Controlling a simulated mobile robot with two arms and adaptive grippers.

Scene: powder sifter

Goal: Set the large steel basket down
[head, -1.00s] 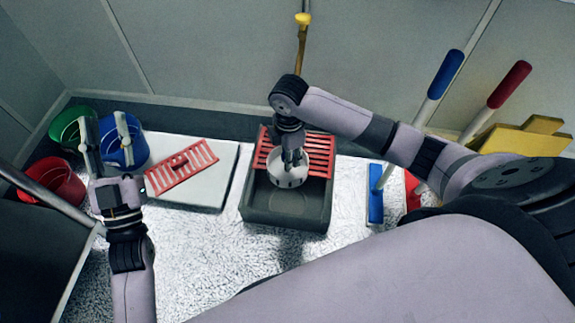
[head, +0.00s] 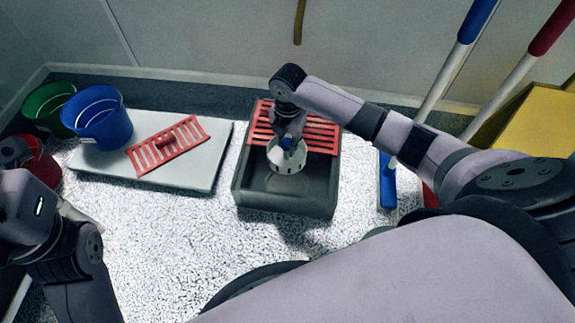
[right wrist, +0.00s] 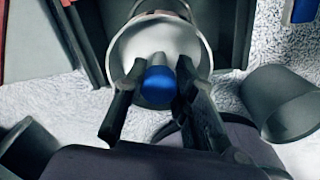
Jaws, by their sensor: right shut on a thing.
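The steel basket (head: 289,158), a pale round vessel with small slots near its base, stands or hangs inside the dark grey bin (head: 285,205), in front of the red grate (head: 318,138). My right gripper (head: 291,143) is above it, shut on its blue-ended handle. In the right wrist view the two fingers flank the blue end (right wrist: 158,86), with the basket's pale inside (right wrist: 160,45) beyond. Whether the base touches the bin floor cannot be told. My left arm shows at the lower left edge; its fingers are not seen.
A loose red grate (head: 168,146) lies on a white board (head: 205,165) to the left. Blue (head: 97,117), green (head: 48,105) and red (head: 42,165) buckets stand at the far left. A blue-handled brush (head: 388,180) stands to the right. Speckled floor is clear left of the bin.

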